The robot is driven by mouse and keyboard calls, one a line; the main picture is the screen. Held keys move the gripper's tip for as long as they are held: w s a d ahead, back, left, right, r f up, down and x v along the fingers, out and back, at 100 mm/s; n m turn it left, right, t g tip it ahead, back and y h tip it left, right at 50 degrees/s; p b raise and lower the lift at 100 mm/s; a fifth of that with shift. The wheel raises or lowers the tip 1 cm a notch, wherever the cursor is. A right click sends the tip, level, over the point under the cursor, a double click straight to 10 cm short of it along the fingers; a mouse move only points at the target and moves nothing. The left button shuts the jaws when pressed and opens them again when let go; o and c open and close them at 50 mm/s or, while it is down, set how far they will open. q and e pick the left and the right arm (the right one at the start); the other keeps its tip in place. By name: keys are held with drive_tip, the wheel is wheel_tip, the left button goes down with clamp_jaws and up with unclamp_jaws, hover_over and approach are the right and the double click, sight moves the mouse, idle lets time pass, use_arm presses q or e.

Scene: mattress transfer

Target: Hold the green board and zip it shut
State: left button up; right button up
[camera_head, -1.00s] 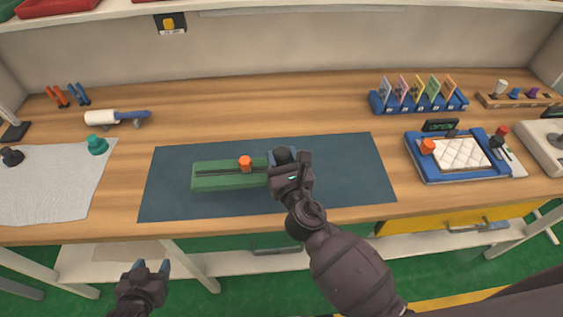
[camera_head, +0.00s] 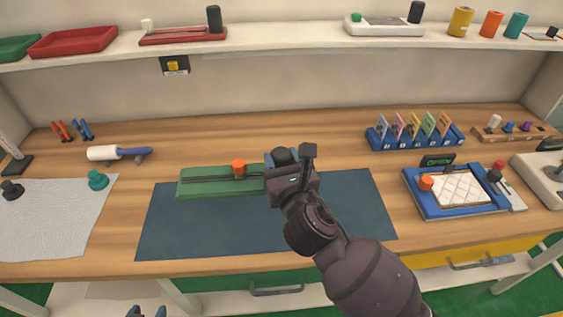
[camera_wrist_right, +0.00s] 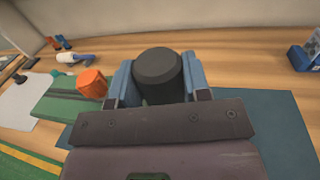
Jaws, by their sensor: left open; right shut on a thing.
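The green board (camera_head: 220,184) has a dark slot along its top and an orange knob (camera_head: 239,167) on it. It overlaps the back edge of the dark mat (camera_head: 250,232); I cannot tell whether it touches the mat or hangs above it. My right gripper (camera_head: 283,160) is at the board's right end, shut on a black knob (camera_wrist_right: 160,72), which shows between the blue fingers in the right wrist view. The gripper hides that end of the board. My left gripper (camera_head: 147,312) is open and empty, low in front of the bench, only its fingertips showing.
A blue tray with a quilted pad (camera_head: 460,190) and a card rack (camera_head: 415,133) stand at the right. The mat's front is clear.

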use_arm(q)
drive_tip(key=shift+w+f+b, duration=0.2)
drive_tip(key=shift+w+b, duration=0.05)
drive_tip(key=shift+b, duration=0.4)
use_arm(e)
drive_tip(key=shift+f, duration=1)
use_arm(q)
drive_tip(key=shift+w+d+f+b, duration=0.1)
drive_tip(key=shift+w+f+b, duration=0.15)
drive_tip(key=shift+f+b, duration=0.35)
drive_tip(key=shift+w+f+b, duration=0.2)
drive_tip(key=shift+f+b, duration=0.1)
drive_tip(key=shift+b, duration=0.5)
use_arm(e)
drive_tip(key=shift+f, duration=2.25)
use_arm(q)
drive_tip(key=shift+s+f+b, duration=0.1)
drive_tip(key=shift+f+b, duration=1.15)
drive_tip(key=shift+f, duration=0.05)
use_arm(e)
drive_tip(key=shift+f, duration=2.1)
use_arm(q)
wheel_tip(320, 180, down, 6)
drive_tip(key=s+b, duration=0.1)
drive_tip(key=b, duration=0.3)
drive_tip(key=shift+b, duration=0.3)
use_arm(e)
drive_tip(key=shift+f, duration=3.65)
drive_tip(key=shift+f, duration=0.3)
